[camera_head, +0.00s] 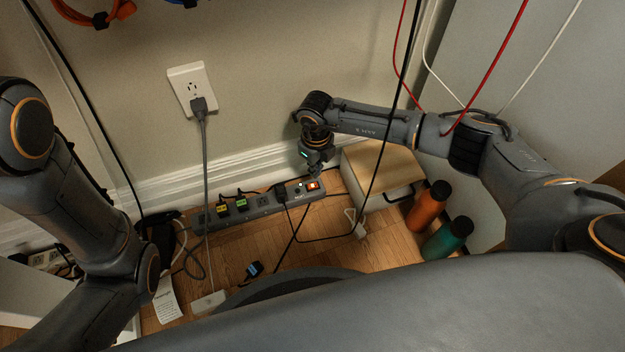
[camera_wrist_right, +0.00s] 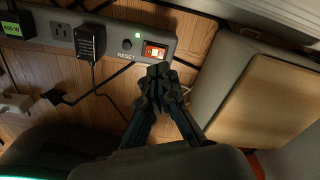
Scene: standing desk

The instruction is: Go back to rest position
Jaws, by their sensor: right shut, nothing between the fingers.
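My right gripper (camera_head: 314,172) is shut and empty, just above the right end of the grey power strip (camera_head: 265,209) on the floor by the wall. In the right wrist view its closed fingertips (camera_wrist_right: 160,75) are just below the lit orange-red switch (camera_wrist_right: 155,50). I cannot tell whether they touch the strip. A small green light (camera_wrist_right: 138,35) glows beside the switch. My left arm (camera_head: 95,190) comes in at the left, but its gripper is out of view.
A wood-topped box (camera_head: 382,163) stands right of the strip. Red, white and black cables hang above my right arm. A wall outlet (camera_head: 192,88) holds a grey plug. Loose cords lie on the wooden floor.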

